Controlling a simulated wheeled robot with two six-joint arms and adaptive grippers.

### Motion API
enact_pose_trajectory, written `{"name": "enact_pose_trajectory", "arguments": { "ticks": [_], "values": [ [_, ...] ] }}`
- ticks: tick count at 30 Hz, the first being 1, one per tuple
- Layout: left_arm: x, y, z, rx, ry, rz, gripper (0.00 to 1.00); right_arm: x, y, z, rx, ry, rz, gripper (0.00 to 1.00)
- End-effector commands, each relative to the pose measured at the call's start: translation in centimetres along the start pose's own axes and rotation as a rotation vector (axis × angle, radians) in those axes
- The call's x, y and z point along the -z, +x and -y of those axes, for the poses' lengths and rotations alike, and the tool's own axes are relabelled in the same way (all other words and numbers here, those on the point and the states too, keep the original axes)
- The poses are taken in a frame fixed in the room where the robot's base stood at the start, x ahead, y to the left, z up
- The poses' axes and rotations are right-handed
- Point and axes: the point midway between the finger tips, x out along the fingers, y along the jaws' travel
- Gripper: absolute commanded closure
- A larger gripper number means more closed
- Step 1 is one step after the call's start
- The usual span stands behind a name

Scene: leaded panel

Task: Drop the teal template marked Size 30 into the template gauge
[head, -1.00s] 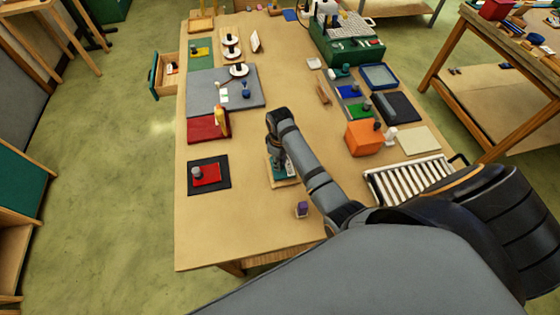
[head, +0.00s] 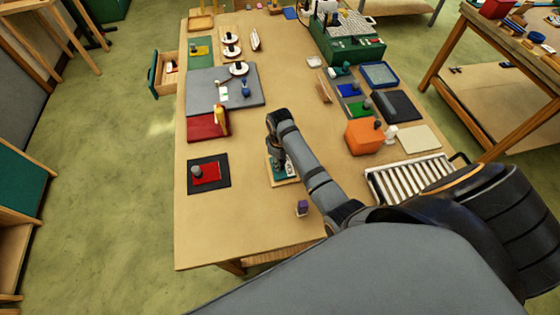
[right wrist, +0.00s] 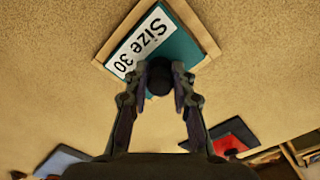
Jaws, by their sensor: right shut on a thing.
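The teal template (right wrist: 181,50) carries a white label reading Size 30, upside down in the right wrist view. My right gripper (right wrist: 160,88) is shut on the dark round knob of this template. The template lies inside the outline of the template gauge, whose pale wooden rim (right wrist: 199,28) shows along its two far edges. I cannot tell whether it rests on the gauge floor or hangs just above. In the head view my right gripper (head: 278,154) points down over the gauge (head: 286,183) and partly hides the template. My left gripper is not in view.
A black mat with a red plate (head: 207,175) lies to the left. An orange block (head: 364,136) and a white slatted rack (head: 408,180) are to the right. The tabletop between is clear.

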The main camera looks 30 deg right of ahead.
Motion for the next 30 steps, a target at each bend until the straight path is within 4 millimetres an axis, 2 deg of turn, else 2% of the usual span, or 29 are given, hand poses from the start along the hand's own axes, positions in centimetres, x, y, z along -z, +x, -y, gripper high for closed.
{"name": "enact_pose_trajectory", "arguments": {
  "ticks": [8,9,14,23,26,30],
  "values": [
    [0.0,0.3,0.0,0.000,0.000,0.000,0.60,0.0,0.8,0.0,0.001,0.000,0.001,1.00],
    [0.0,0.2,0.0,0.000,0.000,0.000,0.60,0.0,0.7,0.0,0.001,0.000,0.000,0.71],
    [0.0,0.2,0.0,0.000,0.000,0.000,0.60,0.0,0.7,0.0,0.001,0.000,0.000,0.49],
    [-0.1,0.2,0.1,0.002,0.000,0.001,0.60,0.0,0.5,0.0,0.000,0.000,0.000,0.49],
    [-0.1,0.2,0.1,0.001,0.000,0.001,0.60,0.1,-0.4,0.0,-0.001,0.000,-0.002,0.49],
    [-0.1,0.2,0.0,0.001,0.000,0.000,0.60,0.1,-3.5,-0.1,-0.003,0.000,-0.005,0.49]
  ]
}}
